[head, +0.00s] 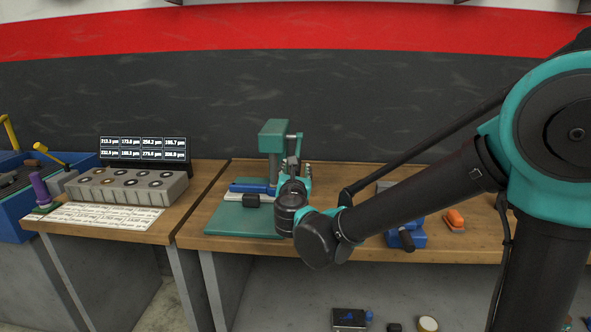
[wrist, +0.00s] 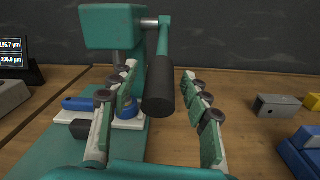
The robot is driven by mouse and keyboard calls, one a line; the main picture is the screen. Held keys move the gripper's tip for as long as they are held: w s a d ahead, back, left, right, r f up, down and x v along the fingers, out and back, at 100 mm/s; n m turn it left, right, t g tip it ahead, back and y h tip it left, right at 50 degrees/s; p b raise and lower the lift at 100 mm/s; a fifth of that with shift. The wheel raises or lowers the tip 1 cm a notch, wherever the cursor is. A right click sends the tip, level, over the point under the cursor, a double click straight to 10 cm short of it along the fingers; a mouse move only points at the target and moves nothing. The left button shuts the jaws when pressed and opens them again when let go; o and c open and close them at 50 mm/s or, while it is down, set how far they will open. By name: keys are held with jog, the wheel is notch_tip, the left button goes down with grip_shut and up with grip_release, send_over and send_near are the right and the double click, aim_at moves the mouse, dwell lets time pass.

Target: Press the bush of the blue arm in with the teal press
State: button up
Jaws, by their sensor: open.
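The teal press (head: 272,140) stands on the wooden bench, and its teal post and head (wrist: 112,27) fill the upper left of the wrist view. Its lever hangs from the head's right side and ends in a black handle (wrist: 160,88). My gripper (wrist: 160,72) is open, with one finger on each side of the handle in the picture; I see no clear contact. The blue arm (head: 250,187) lies on the press over a pale support. In the wrist view the blue arm (wrist: 78,103) is partly hidden by the left finger. The bush cannot be made out.
A grey block with several holes (head: 130,186) and a printed sheet (head: 100,216) are on the left bench, before a display (head: 145,150). A blue fixture (head: 405,235) and an orange item (head: 454,219) lie right of the press. Bare bench lies between.

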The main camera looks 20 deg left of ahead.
aim_at(297, 153)
jog(key=shift+c, duration=0.4)
grip_shut()
jog(key=shift+s+d+r+g, duration=0.1)
jog(key=shift+s+r+g, duration=0.1)
jog(key=shift+r+g, duration=0.7)
jog(key=r+g, duration=0.1)
jog(key=r, duration=0.1)
jog(key=r+g+h, duration=0.1)
jog(key=r+g, duration=0.1)
jog(key=r, duration=0.1)
jog(key=w+r+g, duration=0.1)
jog(key=r, duration=0.1)
jog(key=shift+r+h, duration=0.3)
jog(key=shift+r, duration=0.1)
jog(key=w+a+r+g+h, duration=0.1)
jog(key=w+r+g, duration=0.4)
jog(key=r+g, duration=0.2)
jog(key=shift+w+a+r+h, duration=0.3)
jog(key=shift+w+r+h, duration=0.1)
jog(key=shift+r, duration=0.35)
